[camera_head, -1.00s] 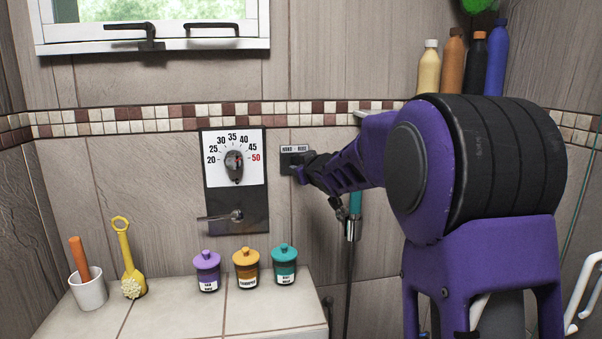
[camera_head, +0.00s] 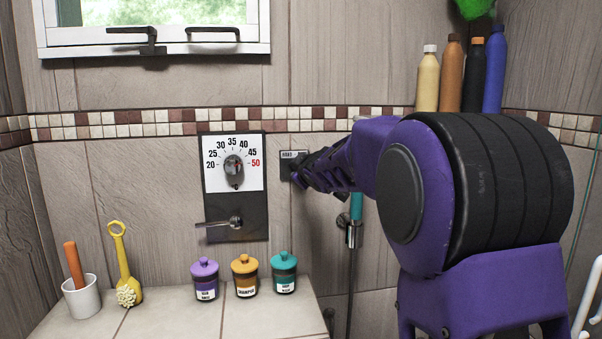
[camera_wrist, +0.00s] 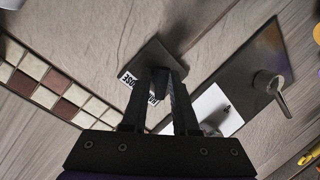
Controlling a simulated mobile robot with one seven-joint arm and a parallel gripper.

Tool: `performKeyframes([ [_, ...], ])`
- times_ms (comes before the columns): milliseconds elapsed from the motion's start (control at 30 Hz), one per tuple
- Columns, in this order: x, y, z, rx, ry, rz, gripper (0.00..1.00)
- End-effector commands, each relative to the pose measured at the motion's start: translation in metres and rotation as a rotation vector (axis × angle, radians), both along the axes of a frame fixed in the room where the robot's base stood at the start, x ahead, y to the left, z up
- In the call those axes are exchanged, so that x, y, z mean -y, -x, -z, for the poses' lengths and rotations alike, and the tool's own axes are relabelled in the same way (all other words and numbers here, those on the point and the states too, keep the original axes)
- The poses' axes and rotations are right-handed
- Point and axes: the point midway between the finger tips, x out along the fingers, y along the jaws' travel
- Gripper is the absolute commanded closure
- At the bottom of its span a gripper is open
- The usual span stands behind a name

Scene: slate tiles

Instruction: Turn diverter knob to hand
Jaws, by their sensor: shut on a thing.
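The diverter plate (camera_head: 287,166) is a small dark plate on the tiled wall with a white label (camera_head: 293,154) along its top edge. My gripper (camera_head: 298,174) reaches it from the right and covers most of it in the head view. In the wrist view the plate (camera_wrist: 143,57) appears tilted, with part of its label showing beside a finger. My gripper's two fingers (camera_wrist: 163,80) are shut on the diverter knob (camera_wrist: 166,67) in front of the plate. The knob is mostly hidden between the fingers, and I cannot tell which way it points.
Left of the diverter is a dark panel (camera_head: 216,205) with a temperature dial (camera_head: 233,166) and a lever (camera_head: 220,223). Purple (camera_head: 205,282), orange (camera_head: 245,278) and teal (camera_head: 284,274) jars stand on the ledge below. A teal hand shower (camera_head: 356,206) hangs close beside my arm.

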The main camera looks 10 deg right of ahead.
Motion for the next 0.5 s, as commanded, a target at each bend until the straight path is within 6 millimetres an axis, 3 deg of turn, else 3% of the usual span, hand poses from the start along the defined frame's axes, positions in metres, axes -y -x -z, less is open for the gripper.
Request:
performKeyframes([
  [167,-0.0065,0.0003,0.0053,-0.009,0.000,-0.010,1.00],
  [200,-0.0065,0.0003,0.0054,-0.009,0.000,-0.010,0.65],
  [300,-0.0057,0.0003,0.0050,-0.008,-0.001,-0.009,0.49],
  [500,-0.0029,0.0001,0.0033,-0.005,-0.001,-0.004,0.49],
])
